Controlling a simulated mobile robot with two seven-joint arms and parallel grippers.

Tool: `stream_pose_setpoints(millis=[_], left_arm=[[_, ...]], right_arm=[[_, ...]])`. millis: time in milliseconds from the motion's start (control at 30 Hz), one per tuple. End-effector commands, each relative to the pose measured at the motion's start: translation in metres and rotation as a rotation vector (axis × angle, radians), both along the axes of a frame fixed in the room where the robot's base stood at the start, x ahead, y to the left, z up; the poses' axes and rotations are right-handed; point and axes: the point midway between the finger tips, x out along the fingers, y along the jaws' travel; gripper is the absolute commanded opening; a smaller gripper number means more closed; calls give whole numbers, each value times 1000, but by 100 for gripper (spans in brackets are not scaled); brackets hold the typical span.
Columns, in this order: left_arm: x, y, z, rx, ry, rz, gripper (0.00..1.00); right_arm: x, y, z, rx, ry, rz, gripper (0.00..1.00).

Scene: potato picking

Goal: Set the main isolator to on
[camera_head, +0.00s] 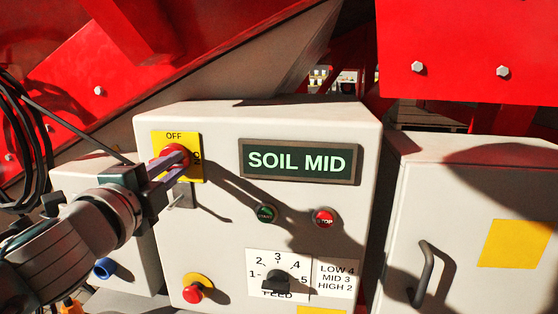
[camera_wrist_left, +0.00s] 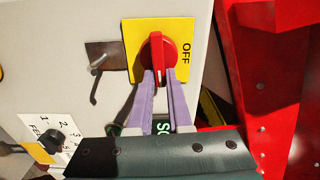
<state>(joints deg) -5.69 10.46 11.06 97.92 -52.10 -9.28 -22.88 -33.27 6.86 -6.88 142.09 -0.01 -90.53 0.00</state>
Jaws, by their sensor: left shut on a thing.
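The main isolator is a red rotary switch (camera_head: 172,155) on a yellow plate (camera_head: 190,138), at the upper left of the grey control box. OFF is printed at the plate's top; a partly hidden label shows at its right edge. My left gripper (camera_head: 176,161) is shut on the red handle, its fingers on either side. In the left wrist view, the handle (camera_wrist_left: 157,50) stands upright between the purple fingers (camera_wrist_left: 160,88). Its white mark lies at the lower end, a quarter turn from OFF, on the side of the partly hidden label. My right gripper is out of view.
The box carries a lit SOIL MID display (camera_head: 298,161), a green button (camera_head: 265,214), a red stop button (camera_head: 324,217), a feed dial (camera_head: 278,281) and a red emergency button (camera_head: 194,293). A metal hasp (camera_wrist_left: 101,60) juts out beside the plate. Another cabinet (camera_head: 460,190) stands right.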

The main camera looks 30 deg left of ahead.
Motion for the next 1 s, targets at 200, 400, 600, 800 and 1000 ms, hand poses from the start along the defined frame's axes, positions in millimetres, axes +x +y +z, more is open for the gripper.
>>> stream_pose_setpoints(millis=[200,400,600,800,1000], left_arm=[[0,0,-1,63,19,-2,0],[0,0,-1,83,25,-2,0],[0,0,-1,85,27,-2,0],[0,0,-2,84,27,-1,24],[0,0,-2,82,26,-1,47]], right_arm=[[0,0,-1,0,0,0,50],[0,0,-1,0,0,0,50],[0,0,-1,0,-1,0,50],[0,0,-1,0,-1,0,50],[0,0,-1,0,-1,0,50]])
